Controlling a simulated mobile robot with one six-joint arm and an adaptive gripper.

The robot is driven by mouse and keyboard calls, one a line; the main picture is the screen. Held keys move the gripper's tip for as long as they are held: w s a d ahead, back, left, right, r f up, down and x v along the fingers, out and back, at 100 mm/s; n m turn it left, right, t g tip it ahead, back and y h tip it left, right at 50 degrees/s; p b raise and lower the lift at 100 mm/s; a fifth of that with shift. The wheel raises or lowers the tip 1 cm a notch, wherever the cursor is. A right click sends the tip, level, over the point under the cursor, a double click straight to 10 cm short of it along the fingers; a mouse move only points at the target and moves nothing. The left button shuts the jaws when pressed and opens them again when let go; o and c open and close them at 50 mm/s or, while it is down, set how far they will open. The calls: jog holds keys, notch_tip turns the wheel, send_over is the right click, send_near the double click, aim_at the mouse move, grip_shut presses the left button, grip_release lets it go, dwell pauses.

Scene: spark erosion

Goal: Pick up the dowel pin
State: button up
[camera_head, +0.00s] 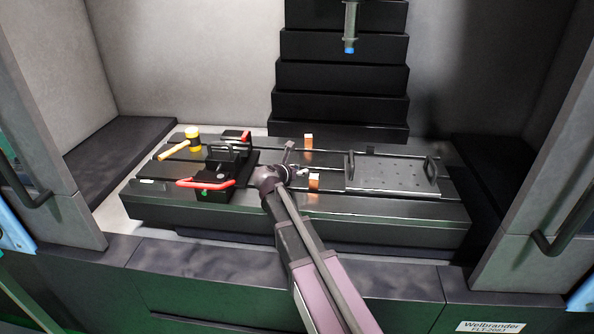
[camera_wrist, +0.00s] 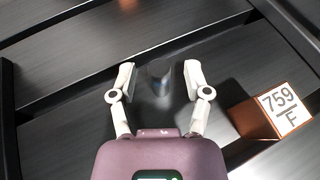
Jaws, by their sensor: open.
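The dowel pin (camera_wrist: 159,74) is a short, dark grey cylinder. In the wrist view it stands upright on the dark slotted table between the two pale fingertips of my gripper (camera_wrist: 159,79). My gripper is open, with one finger on each side of the pin and a visible gap on both sides. How far the fingertips are above the table is hard to tell. In the head view my gripper (camera_head: 298,172) is over the middle of the table, and I cannot make out the pin there.
A copper block (camera_wrist: 283,108) marked "759 F" is close to the right of my gripper. Another copper block (camera_head: 308,141) stands farther back. A black vise (camera_head: 218,178) with a red handle and a yellow mallet (camera_head: 193,138) are left. A perforated plate (camera_head: 390,174) with handles lies right.

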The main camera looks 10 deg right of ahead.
aim_at(297, 164)
grip_shut()
jog(key=shift+r, duration=0.1)
dwell(0.3)
notch_tip(297, 164, up, 3)
jog(key=p, duration=0.3)
jog(key=shift+r+p, duration=0.2)
jog(key=shift+p, duration=0.1)
jog(key=s+a, duration=0.1)
jog(key=s, duration=0.4)
jog(key=s+a+r+p, duration=0.1)
jog(key=s+a, duration=0.1)
jog(key=s, duration=0.3)
jog(key=s+a, duration=0.1)
jog(key=s, duration=0.4)
jog(key=shift+s+a+r, duration=0.15)
jog(key=shift+a+r, duration=0.05)
jog(key=shift+a, duration=0.2)
